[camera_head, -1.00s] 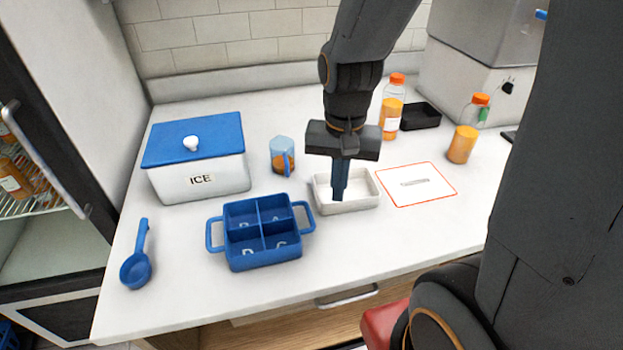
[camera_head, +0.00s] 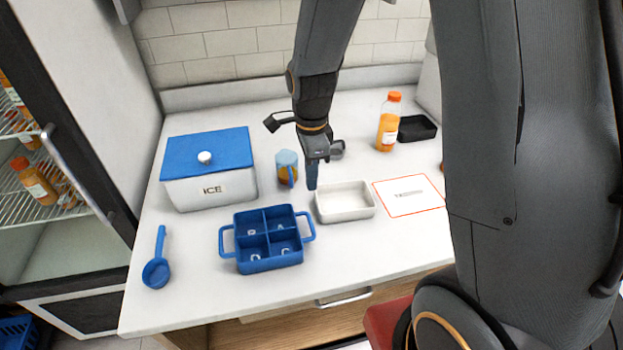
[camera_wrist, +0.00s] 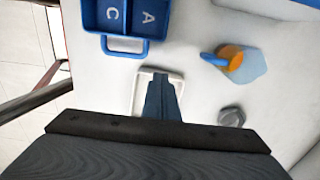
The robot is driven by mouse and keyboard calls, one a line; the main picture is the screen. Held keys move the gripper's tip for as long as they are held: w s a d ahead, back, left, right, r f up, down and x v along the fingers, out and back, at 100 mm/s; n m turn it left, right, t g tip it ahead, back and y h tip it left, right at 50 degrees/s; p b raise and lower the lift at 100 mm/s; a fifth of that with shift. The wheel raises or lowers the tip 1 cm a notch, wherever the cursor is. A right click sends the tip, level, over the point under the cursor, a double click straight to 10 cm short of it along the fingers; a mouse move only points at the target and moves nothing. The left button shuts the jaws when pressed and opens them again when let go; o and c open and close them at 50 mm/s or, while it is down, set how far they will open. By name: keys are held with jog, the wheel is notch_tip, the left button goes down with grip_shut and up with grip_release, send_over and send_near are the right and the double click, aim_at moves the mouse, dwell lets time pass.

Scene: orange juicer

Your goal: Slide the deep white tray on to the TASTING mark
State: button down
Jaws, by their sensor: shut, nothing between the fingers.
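The deep white tray (camera_head: 346,213) sits empty and upright on the counter, just left of the TASTING mark (camera_head: 408,207). The mark is a white rectangle with a red-orange outline, and nothing stands on it. My gripper (camera_head: 312,187) is shut and empty, pointing down at the tray's back-left corner. I cannot tell whether the fingers touch the tray. In the wrist view the shut fingers (camera_wrist: 160,82) cover part of the tray (camera_wrist: 140,92), and its rim shows around them. The mark is not visible in the wrist view.
The blue four-part caddy (camera_head: 268,262) stands left of the tray. A jug (camera_head: 287,165) with a blue handle is behind-left. The ICE box (camera_head: 212,187) and blue scoop (camera_head: 156,272) are further left. A juice bottle (camera_head: 389,125) and black tray (camera_head: 416,128) stand behind the mark.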

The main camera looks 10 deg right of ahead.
jog(key=shift+f+p, duration=0.85)
jog(key=shift+f, duration=3.15)
